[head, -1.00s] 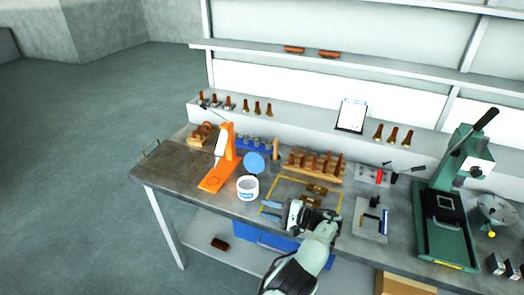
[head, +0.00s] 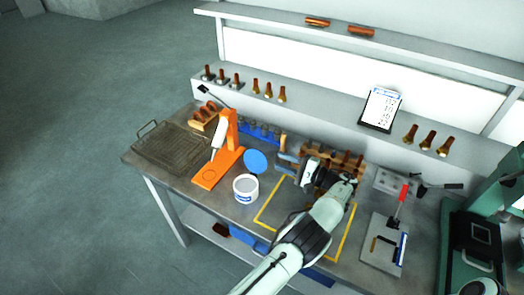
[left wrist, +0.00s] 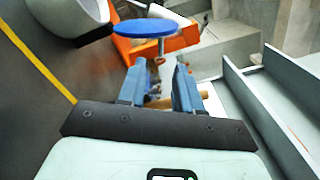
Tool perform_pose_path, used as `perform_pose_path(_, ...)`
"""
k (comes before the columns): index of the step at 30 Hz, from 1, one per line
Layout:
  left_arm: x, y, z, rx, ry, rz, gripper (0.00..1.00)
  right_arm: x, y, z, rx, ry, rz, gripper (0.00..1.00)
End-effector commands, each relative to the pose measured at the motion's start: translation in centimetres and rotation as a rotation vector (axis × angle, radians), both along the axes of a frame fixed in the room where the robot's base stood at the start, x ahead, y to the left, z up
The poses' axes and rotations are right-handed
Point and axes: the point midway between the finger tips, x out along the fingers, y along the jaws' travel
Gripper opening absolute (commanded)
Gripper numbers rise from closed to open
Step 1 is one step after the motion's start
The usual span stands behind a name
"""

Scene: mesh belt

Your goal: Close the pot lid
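The white pot (head: 245,190) with a blue label stands upright and open on the bench. Its round blue lid (head: 255,161) is raised at the pot's back right side. In the left wrist view the lid (left wrist: 146,28) shows as a blue disc near the top, with part of the white pot (left wrist: 65,14) left of it. My left gripper (head: 283,165) is just right of the lid, apart from it. In the left wrist view its two blue fingers (left wrist: 160,72) are spread, with nothing held between them.
An orange stand (head: 221,165) is left of the pot. A wooden rack with brown pieces (head: 330,160) is beside my left gripper. A wire tray (head: 172,150) lies far left. A yellow outline (head: 262,216) marks bench surface under my arm. A green press (head: 475,235) stands right.

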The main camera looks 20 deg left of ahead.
Motion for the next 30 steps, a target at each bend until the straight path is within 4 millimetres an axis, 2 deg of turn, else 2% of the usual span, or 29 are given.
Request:
perform_pose_path(1, 0.0, 1.3, 0.1, -0.001, 0.0, 0.006, 0.34, 0.1, 0.0, 0.1, 0.0, -0.001, 0.001, 0.47)
perform_pose_path(6, 0.3, 4.9, 0.1, -0.001, -0.001, 0.005, 0.34, 0.1, 0.0, 0.1, 0.0, -0.002, 0.0, 0.47)
perform_pose_path(12, 0.5, 7.8, 0.1, -0.001, -0.001, 0.003, 0.34, 0.2, 0.0, 0.1, 0.0, -0.002, 0.0, 0.47)
perform_pose_path(18, 0.7, 9.0, 0.1, -0.001, -0.003, 0.0, 0.34, 0.2, 0.0, 0.1, 0.0, -0.003, 0.0, 0.47)
perform_pose_path(26, 0.7, 9.0, 0.1, -0.001, -0.002, 0.0, 0.34, 0.2, 0.0, 0.1, 0.0, -0.002, 0.0, 0.47)
perform_pose_path(27, 0.7, 9.0, 0.1, -0.001, -0.002, 0.0, 0.21, 0.2, 0.0, 0.1, 0.0, -0.002, 0.0, 0.47)
perform_pose_path(29, 0.7, 9.0, 0.1, -0.001, -0.002, 0.0, 0.01, 0.2, 0.0, 0.1, 0.0, -0.002, 0.0, 0.47)
perform_pose_path(30, 0.7, 9.0, 0.1, 0.0, -0.002, 0.0, 0.0, 0.2, 0.0, 0.1, 0.0, -0.003, 0.0, 0.47)
